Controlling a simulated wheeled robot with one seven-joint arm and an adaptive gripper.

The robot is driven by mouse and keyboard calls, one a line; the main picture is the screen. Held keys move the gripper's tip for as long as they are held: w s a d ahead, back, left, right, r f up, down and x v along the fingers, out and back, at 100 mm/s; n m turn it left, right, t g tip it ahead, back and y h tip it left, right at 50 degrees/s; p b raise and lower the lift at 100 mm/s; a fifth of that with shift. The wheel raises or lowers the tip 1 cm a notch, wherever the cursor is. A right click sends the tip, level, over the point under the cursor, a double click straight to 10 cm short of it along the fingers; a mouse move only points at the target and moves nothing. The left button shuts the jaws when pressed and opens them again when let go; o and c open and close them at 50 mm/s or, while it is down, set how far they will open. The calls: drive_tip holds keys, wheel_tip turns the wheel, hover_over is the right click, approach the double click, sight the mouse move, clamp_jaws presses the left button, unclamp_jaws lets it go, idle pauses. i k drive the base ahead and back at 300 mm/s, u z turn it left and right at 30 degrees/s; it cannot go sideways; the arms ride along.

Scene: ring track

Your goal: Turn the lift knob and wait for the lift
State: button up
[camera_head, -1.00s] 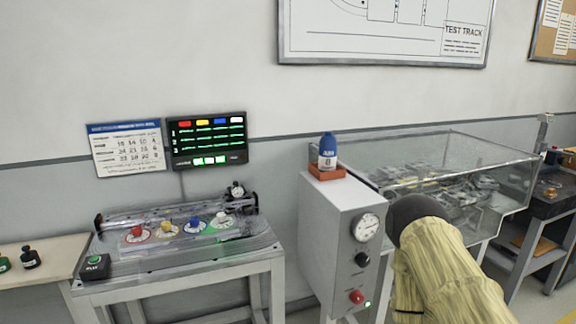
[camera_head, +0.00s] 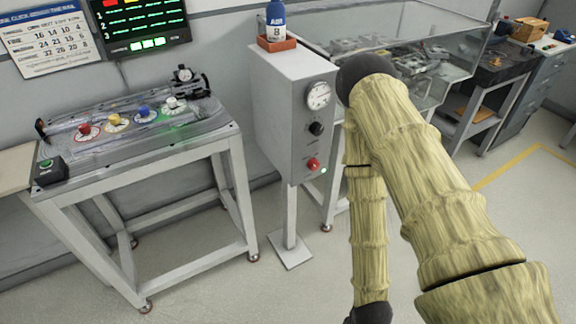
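A grey control box (camera_head: 283,125) stands on a post at the picture's centre. Its front face carries a round gauge (camera_head: 318,95), a black knob (camera_head: 316,128) below it, and a red knob or button (camera_head: 312,164) lower down. A small green light (camera_head: 324,171) glows beside the red one. The labels are too small to read, so I cannot tell which control is the lift knob. My yellow-sleeved arm is bent to the right of the box, its forearm hanging down. My gripper is below the picture's bottom edge and not seen.
A blue-capped bottle (camera_head: 275,22) stands in an orange tray (camera_head: 276,43) on the box. A metal bench (camera_head: 130,168) with coloured knobs is at left. A glass case (camera_head: 400,28) stands behind my arm. The floor in front is clear.

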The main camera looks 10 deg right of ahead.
sight(313, 164)
drive_tip(key=u, duration=1.85)
drive_tip(key=k, duration=1.05)
drive_tip(key=z, duration=1.8)
drive_tip(key=i, duration=0.5)
